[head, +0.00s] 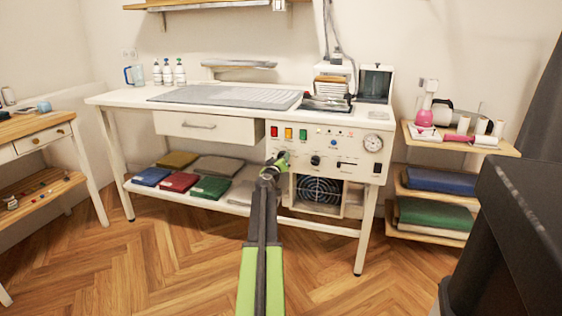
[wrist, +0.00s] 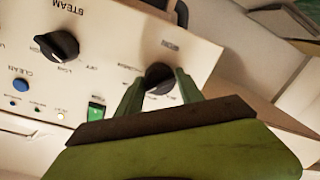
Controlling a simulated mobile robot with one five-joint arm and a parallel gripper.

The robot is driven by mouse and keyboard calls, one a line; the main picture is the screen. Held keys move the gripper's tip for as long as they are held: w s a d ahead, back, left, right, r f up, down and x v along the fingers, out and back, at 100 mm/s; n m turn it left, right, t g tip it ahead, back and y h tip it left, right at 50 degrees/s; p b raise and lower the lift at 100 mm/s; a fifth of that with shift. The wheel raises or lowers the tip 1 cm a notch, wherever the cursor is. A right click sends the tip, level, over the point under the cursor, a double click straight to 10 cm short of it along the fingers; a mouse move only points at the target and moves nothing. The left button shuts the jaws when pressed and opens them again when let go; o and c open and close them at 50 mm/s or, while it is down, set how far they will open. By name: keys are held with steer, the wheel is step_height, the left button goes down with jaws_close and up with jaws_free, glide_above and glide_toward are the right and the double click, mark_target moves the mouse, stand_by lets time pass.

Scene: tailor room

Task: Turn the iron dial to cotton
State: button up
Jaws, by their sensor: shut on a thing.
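The iron dial (wrist: 157,70) is a small black knob on the station's white control panel (head: 335,140). In the wrist view it sits between the two green fingertips of my gripper (wrist: 160,82), which is shut on it. The picture is upside down there and the small setting labels around the dial are too blurred to read, so I cannot tell its setting. In the head view my gripper (head: 282,157) reaches the panel's left part and hides the dial.
A second black knob, labelled STEAM (wrist: 57,45), is beside it. A blue CLEAN button (wrist: 20,85) and a green switch (wrist: 96,110) are close by. Below the panel is a fan grille (head: 318,190). A drawer (head: 203,126) is left of the panel.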

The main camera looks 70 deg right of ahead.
steer(key=shift+s, duration=0.1)
stand_by(0.3)
steer(key=o, duration=1.3)
steer(key=shift+o, duration=0.2)
steer(key=s+a+r, duration=0.1)
steer(key=a, duration=1.6)
steer(key=shift+s+p, duration=0.4)
steer(key=shift+p, duration=0.05)
steer(key=shift+a, duration=0.1)
